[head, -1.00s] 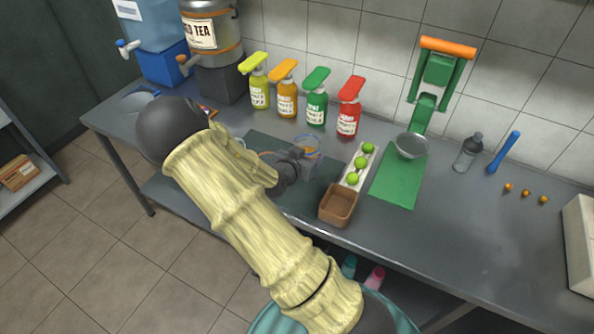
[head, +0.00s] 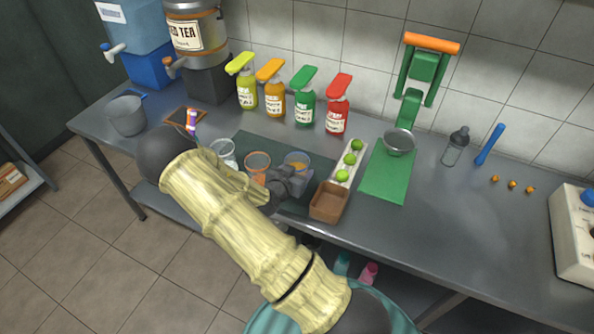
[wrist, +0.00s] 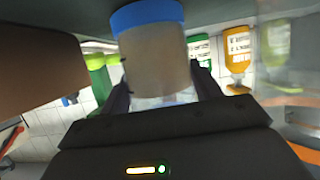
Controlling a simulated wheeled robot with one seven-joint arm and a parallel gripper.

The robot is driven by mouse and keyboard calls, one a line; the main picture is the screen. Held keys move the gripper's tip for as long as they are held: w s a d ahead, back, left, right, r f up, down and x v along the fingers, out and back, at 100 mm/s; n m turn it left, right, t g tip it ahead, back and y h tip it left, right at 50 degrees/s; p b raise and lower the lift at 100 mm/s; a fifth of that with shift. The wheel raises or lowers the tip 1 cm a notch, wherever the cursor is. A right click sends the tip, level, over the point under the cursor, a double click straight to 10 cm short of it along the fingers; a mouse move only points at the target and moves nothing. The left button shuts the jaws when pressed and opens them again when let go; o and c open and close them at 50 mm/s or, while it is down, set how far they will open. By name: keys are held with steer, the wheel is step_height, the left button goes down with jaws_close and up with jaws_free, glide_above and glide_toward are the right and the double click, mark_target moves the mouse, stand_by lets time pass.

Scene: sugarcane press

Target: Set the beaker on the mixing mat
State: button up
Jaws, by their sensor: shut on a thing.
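My gripper (head: 292,176) is shut on a clear beaker (head: 297,161) with orange-brown contents. In the wrist view the beaker (wrist: 156,62) is between the two fingers, and a blue band shows at its end. The picture there looks upside down, with the dark surface close beyond the blue end. The beaker is over the right part of the dark green mixing mat (head: 258,140); I cannot tell whether it touches it. My arm hides much of the mat's front.
A cup with orange contents (head: 257,164) and a clear cup (head: 222,153) stand left of the beaker. A brown box (head: 329,201) and a white tray (head: 336,187) of limes are close on its right. Pump bottles (head: 304,103) stand behind.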

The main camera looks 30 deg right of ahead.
steer(key=shift+f, duration=0.25)
steer(key=o, duration=1.3)
steer(key=shift+r, duration=0.1)
steer(key=shift+r, duration=0.1)
steer(key=b+v, duration=0.1)
steer(key=v, duration=1.1)
steer(key=shift+w, duration=0.1)
